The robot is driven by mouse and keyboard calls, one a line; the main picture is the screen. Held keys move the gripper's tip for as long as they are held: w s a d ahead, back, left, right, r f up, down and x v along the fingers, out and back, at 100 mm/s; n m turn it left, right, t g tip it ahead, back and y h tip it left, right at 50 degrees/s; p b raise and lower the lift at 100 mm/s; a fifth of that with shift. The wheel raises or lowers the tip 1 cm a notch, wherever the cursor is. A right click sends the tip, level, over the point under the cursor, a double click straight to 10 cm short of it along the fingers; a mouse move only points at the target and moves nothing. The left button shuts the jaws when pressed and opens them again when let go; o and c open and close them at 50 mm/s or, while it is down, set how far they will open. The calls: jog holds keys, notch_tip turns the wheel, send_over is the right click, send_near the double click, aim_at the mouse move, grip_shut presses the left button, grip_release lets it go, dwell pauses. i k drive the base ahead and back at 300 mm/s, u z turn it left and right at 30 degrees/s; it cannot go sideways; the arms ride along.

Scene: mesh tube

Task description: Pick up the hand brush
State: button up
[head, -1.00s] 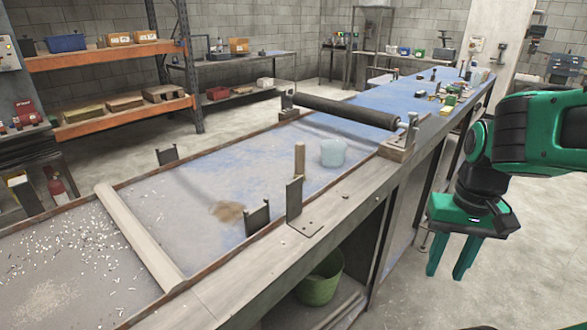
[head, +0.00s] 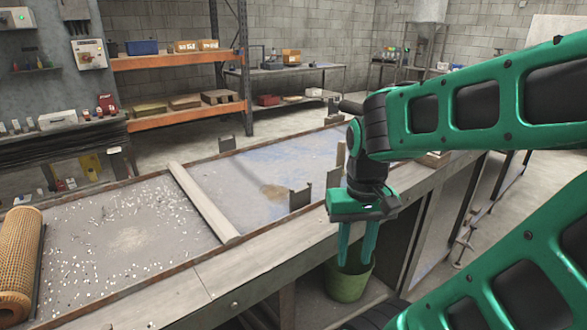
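I cannot make out a hand brush for certain in the head view. A brown patch (head: 275,192) lies on the bench's blue-grey top; I cannot tell whether it is a stain or an object. My gripper (head: 356,257) points down with its two green fingers apart and nothing between them. It shows in front of the bench's near edge, over the green bucket in the picture. My arm crosses the right side and hides the far part of the bench.
The long bench (head: 120,312) has raised edges, a wooden crossbar (head: 203,203) and upright metal brackets (head: 299,197). White bits lie scattered at its left. A brown mesh roll (head: 20,262) lies at the left end. A green bucket (head: 347,285) stands under the bench.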

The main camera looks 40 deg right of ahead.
aim_at(341, 146)
jog(key=u, duration=2.2)
jog(key=k, duration=1.7)
jog(key=z, duration=2.1)
jog(key=i, duration=0.65)
jog(key=z, duration=0.15)
